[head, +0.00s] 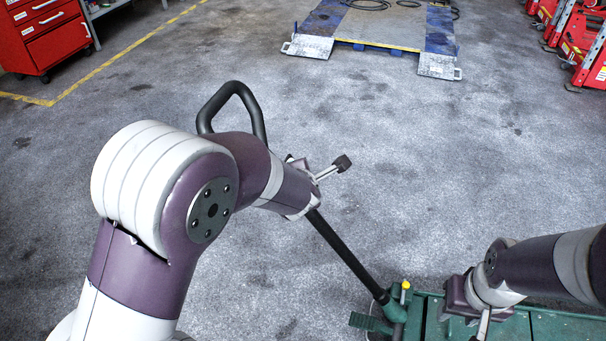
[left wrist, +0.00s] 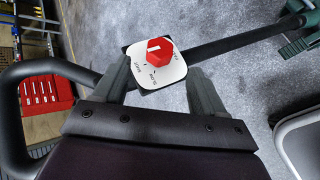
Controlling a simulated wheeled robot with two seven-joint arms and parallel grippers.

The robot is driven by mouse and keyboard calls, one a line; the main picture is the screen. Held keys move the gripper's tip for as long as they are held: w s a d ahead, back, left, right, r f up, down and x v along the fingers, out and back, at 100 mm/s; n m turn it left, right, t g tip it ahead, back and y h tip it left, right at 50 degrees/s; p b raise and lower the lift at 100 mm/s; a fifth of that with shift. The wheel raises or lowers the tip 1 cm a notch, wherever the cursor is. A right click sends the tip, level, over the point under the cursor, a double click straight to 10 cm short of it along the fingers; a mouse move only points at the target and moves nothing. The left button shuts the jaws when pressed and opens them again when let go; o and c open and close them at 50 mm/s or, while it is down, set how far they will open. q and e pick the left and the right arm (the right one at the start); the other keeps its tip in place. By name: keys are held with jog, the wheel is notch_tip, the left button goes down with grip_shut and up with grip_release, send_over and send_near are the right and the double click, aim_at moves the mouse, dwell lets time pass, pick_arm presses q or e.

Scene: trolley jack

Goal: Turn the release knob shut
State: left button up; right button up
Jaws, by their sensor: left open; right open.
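The red release knob (left wrist: 160,51) sits on a pale square plate (left wrist: 143,73) with small dark lettering in the left wrist view; I cannot read it surely. A white mark shows on the knob's left side. My left gripper (left wrist: 157,65) is open, its fingers on either side of the plate, with the knob ahead between them; I cannot tell whether they touch. In the head view my left gripper (head: 322,176) is by the jack's black handle (head: 342,250), and the knob is hidden there. My right gripper (head: 483,320) is open and empty over the green jack body (head: 430,325).
The handle ends in a black loop grip (head: 233,92) behind my left arm. A lift platform (head: 385,28) lies at the back, a red tool cabinet (head: 45,40) at the back left, and red equipment (head: 585,45) at the back right. The floor between is clear.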

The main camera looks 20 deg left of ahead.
pick_arm(q)
jog(key=p+v, duration=0.1)
jog(key=v, duration=0.3)
dwell(0.3)
